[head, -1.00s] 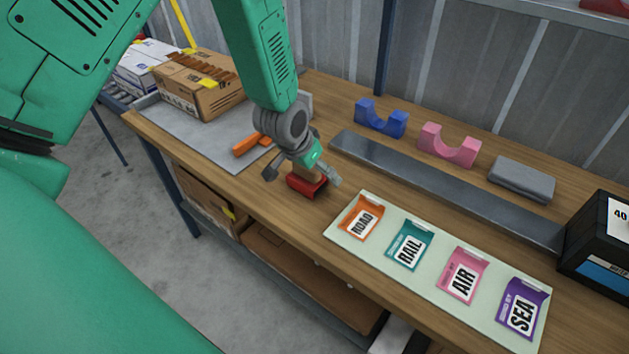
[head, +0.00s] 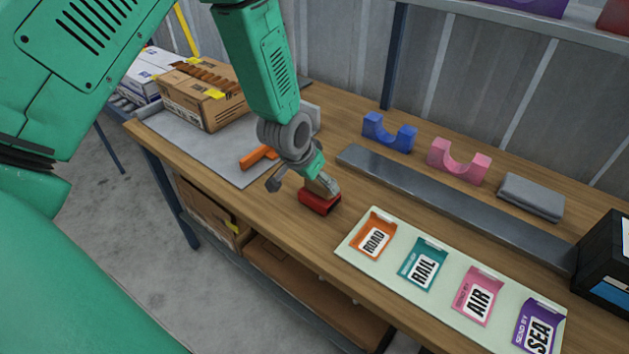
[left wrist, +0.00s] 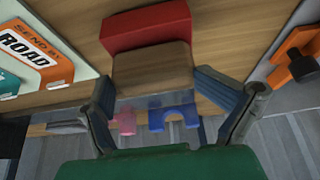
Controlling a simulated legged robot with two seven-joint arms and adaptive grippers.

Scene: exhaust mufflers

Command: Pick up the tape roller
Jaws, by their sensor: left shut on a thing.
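The tape roller (head: 320,203), a red block with a brown wooden handle, is near the front edge of the wooden bench, left of the label board. My left gripper (head: 302,184) is around its handle from above, shut on it. In the left wrist view the wooden handle (left wrist: 152,67) lies between the two fingers of my left gripper (left wrist: 150,92), with the red part (left wrist: 147,27) beyond it. I cannot tell whether the red part touches the bench. My right gripper is not in view.
A metal bar (head: 430,197), blue cradle (head: 389,133), pink cradle (head: 458,162) and grey folded cloth (head: 531,197) are behind. The label board (head: 450,290) is at right, a cardboard box (head: 203,95) at left.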

